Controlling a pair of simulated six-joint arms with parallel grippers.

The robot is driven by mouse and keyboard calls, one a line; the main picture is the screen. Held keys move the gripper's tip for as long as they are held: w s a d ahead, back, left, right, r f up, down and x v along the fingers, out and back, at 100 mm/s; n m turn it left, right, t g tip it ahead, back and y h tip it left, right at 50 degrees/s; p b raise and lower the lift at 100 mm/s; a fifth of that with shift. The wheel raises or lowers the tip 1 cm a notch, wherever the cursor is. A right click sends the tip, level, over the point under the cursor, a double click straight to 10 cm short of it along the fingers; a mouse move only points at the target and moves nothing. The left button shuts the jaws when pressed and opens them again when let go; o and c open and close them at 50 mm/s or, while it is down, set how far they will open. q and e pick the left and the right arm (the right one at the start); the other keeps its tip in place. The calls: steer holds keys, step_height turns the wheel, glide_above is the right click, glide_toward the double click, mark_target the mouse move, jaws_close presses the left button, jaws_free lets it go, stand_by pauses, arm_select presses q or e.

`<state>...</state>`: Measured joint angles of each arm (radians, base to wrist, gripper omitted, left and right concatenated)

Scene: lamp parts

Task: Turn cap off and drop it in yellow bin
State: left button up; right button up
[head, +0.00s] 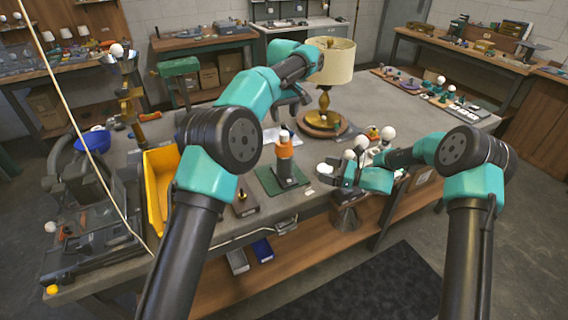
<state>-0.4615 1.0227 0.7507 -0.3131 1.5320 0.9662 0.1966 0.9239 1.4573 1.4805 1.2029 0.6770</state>
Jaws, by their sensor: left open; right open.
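The yellow bin (156,200) stands at the left of the bench, partly hidden by my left arm. My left gripper (288,106) is open, behind and above the bottle in the picture, and seems apart from it. My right gripper (340,176) is open at the bench's front edge, right of the bottle. White bulbs show close by it; I cannot tell whether it touches any.
A brass lamp with a cream shade (331,60) stands behind the bottle on a round wooden base (323,125). A blue bowl (95,140) and dark equipment crowd the left. A small grey block (245,204) lies left of the mat. Small parts line the bench's back right.

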mark_target(284, 158)
steer(key=x, duration=1.6)
steer(key=shift+w+a, duration=0.15)
steer(key=shift+a, duration=0.05)
